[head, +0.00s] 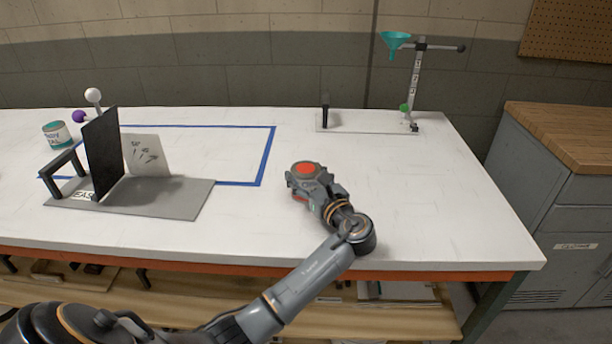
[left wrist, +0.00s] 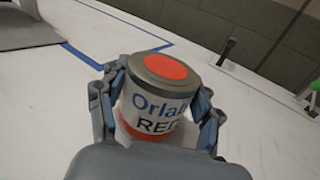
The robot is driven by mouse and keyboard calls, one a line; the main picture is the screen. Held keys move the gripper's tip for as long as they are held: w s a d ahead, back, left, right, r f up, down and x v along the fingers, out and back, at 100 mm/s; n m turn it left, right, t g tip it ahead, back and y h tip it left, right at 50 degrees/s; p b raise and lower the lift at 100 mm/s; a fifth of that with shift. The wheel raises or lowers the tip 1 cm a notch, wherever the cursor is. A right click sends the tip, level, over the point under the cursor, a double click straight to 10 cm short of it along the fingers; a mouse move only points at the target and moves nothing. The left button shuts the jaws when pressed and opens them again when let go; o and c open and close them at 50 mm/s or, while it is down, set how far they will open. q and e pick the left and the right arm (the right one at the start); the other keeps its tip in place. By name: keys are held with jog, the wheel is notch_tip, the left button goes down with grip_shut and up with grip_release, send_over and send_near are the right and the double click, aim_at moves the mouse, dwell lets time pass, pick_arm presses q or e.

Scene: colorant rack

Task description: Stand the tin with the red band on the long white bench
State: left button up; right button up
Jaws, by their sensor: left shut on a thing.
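The tin with the red band (head: 306,168) is over the long white bench (head: 400,200), right of the blue tape outline. In the left wrist view the tin (left wrist: 158,95) has a red disc on its lid, a label reading "Orlan" and "RED", and a red band low down. My left gripper (head: 309,186) is shut on the tin, with a finger on each side of it in the left wrist view (left wrist: 160,105). The tin looks upright. I cannot tell whether its base touches the bench. My right gripper is not in view.
A grey base with a black panel (head: 103,152) stands at the left, beside a teal-banded tin (head: 57,135). Blue tape (head: 268,155) marks a rectangle. A stand with a teal funnel (head: 395,41) is at the back right. The bench right of my gripper is clear.

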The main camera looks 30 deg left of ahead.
pick_arm(q)
jog(key=o, duration=1.2)
jog(key=shift+f, duration=0.1)
jog(key=shift+o, duration=0.2)
jog(key=shift+s+d, duration=0.1)
jog(key=v, duration=1.1)
jog(key=shift+s+d, duration=0.2)
jog(key=shift+d, duration=0.15)
